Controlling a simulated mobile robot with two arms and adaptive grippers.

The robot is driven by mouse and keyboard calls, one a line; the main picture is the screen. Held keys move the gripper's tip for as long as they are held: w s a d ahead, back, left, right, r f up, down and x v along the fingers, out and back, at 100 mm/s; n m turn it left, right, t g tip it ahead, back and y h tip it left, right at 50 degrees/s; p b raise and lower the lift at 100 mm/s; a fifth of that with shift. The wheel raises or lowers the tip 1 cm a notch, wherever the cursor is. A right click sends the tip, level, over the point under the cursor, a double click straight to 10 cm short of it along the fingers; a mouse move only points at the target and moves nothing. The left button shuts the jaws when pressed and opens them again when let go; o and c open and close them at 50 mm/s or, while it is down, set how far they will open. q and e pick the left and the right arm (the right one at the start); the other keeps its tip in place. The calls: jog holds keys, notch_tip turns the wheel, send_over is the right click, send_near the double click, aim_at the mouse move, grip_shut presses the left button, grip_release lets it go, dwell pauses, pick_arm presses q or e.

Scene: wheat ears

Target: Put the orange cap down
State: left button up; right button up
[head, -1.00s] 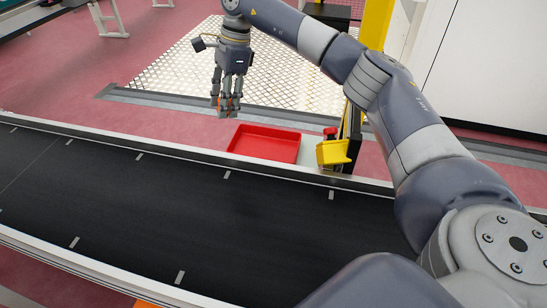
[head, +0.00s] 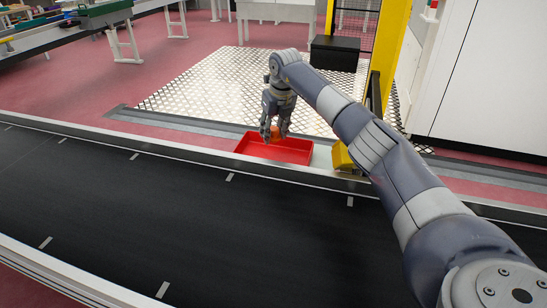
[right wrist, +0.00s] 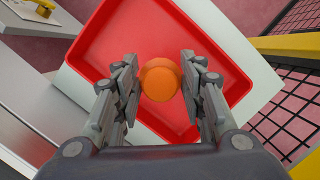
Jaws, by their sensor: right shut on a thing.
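The orange cap (right wrist: 160,79) sits between the two fingers of my right gripper (right wrist: 160,84) in the right wrist view. In the head view a bit of the orange cap (head: 276,131) shows among the fingers of my right gripper (head: 274,138). The gripper is shut on the cap and points down over the red tray (head: 299,156). The tray's red floor (right wrist: 110,40) lies behind the cap in the right wrist view. I cannot tell how far the cap is above the floor. My left gripper is not in view.
A black conveyor belt (head: 250,215) with pale marks runs in front of the tray and is empty. A yellow bin (head: 342,156) stands just right of the tray. A yellow post (head: 384,50) and a black box (head: 335,53) are behind.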

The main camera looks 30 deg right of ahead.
aim_at(276, 135)
notch_tip(276, 135, down, 3)
jog(key=shift+r, duration=0.1)
pick_arm(q)
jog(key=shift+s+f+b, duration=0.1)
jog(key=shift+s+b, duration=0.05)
jog(key=shift+b, duration=0.35)
pick_arm(e)
jog(key=shift+f, duration=2)
jog(key=shift+f, duration=0.2)
jog(key=o, duration=0.8)
jog(key=p+v, duration=0.1)
jog(key=v, duration=0.6)
jog(key=shift+w+p, duration=0.15)
jog(key=shift+p, duration=0.15)
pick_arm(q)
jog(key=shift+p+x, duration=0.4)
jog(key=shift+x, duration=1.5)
pick_arm(e)
jog(key=shift+v, duration=2.75)
